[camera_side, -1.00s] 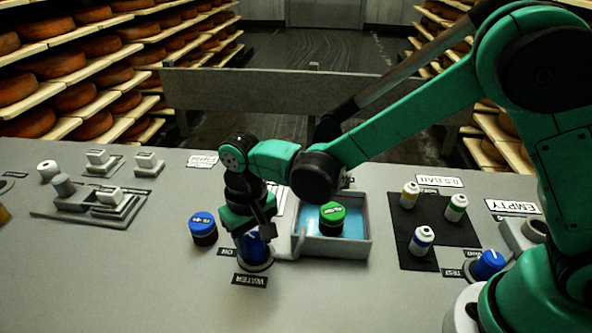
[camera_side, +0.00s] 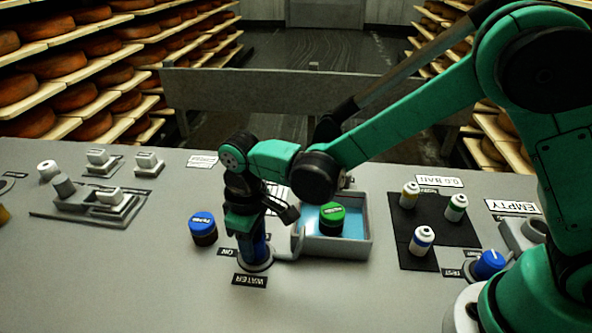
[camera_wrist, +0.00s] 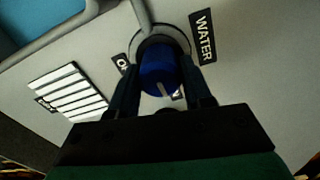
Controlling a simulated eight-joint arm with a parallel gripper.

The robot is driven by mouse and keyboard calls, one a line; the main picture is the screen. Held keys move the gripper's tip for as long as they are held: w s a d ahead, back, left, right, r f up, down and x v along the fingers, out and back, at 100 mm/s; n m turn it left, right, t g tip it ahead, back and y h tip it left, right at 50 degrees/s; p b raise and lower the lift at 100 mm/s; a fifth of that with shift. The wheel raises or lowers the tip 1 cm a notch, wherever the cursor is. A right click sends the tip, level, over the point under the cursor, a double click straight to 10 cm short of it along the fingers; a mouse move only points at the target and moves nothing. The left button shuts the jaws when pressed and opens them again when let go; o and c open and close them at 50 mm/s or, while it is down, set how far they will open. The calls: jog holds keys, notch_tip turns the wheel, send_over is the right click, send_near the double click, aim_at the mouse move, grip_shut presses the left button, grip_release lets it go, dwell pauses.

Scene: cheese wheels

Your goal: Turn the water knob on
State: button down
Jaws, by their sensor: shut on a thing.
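The blue water knob (camera_side: 256,249) stands on a round base on the grey panel, behind the WATER label (camera_side: 249,281) and beside the ON label (camera_side: 227,252). My gripper (camera_side: 252,240) points down over it and hides much of it in the side view. In the wrist view, the knob (camera_wrist: 158,72) sits between the two fingers of my gripper (camera_wrist: 162,85), which is shut on its sides. A white pointer line shows on the knob's top. The WATER label (camera_wrist: 203,36) also shows there, with another label partly hidden by a finger.
A grey tray (camera_side: 367,230) with a blue floor and a green-capped jar (camera_side: 332,215) stands close right of my gripper. A blue-capped jar (camera_side: 203,227) stands close left. A black mat (camera_side: 455,233) with several small bottles lies further right. The panel's front is clear.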

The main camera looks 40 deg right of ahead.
dwell(0.3)
jog(key=shift+c, duration=1.8)
grip_release()
jog(key=shift+r, duration=2.85)
jog(key=s+d+r+m+t, duration=0.3)
jog(key=d, duration=0.5)
jog(key=s+d+r+m+t, duration=0.3)
jog(key=s+d+m+t, duration=0.1)
jog(key=d, duration=0.5)
jog(key=shift+r, duration=0.15)
